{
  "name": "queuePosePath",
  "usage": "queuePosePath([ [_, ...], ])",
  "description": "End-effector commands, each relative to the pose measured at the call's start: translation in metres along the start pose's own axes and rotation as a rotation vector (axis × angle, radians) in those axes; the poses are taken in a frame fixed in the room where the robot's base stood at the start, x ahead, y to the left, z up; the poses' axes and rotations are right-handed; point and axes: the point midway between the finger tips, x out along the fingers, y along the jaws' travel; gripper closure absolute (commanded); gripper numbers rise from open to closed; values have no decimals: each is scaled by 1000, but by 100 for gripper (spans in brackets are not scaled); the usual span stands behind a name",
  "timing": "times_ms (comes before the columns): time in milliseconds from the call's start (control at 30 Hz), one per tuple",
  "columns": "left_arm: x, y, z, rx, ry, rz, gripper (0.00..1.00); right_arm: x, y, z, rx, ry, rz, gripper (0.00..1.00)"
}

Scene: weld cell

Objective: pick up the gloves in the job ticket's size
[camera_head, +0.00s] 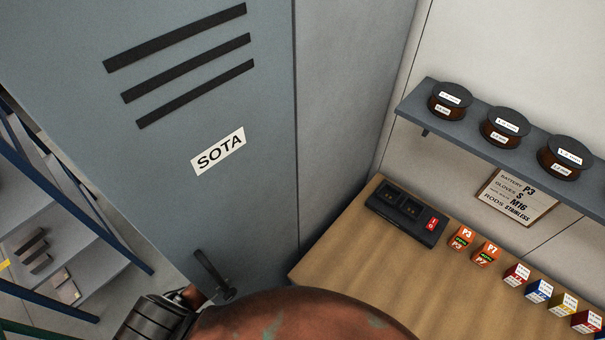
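The job ticket (515,196) hangs on the wall below the shelf at the right. It reads battery P3, gloves S, M16 and rods stainless; one small line is too small to read for sure. No gloves show in this view. A grey locker (150,180) labelled SOTA fills the left and middle, and its door looks shut. Its dark handle (212,272) is low on the door. Parts of my arm cover the bottom middle, close to the handle. I make out no fingertips of either gripper, and cannot tell whether anything touches the handle.
A wooden bench (370,260) holds a black charger (405,213), two orange batteries (473,246) and several small coloured boxes (538,291). Several dark spools (505,126) stand on the wall shelf (470,136). A blue-framed rack (60,235) stands at the left. The locker borders the bench.

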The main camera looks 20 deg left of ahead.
Motion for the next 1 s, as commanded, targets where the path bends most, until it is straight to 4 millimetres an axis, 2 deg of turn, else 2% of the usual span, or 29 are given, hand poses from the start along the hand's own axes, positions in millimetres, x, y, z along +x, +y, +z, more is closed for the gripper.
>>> queuePosePath([
  [333,0,0,-2,0,3,1,89,0,0,0,0,-1,0,48],
  [667,0,0,-2,1,3,1,89,-1,0,0,0,0,0,48],
  [1000,0,1,-10,1,3,3,89,-11,1,-2,0,2,1,48],
])
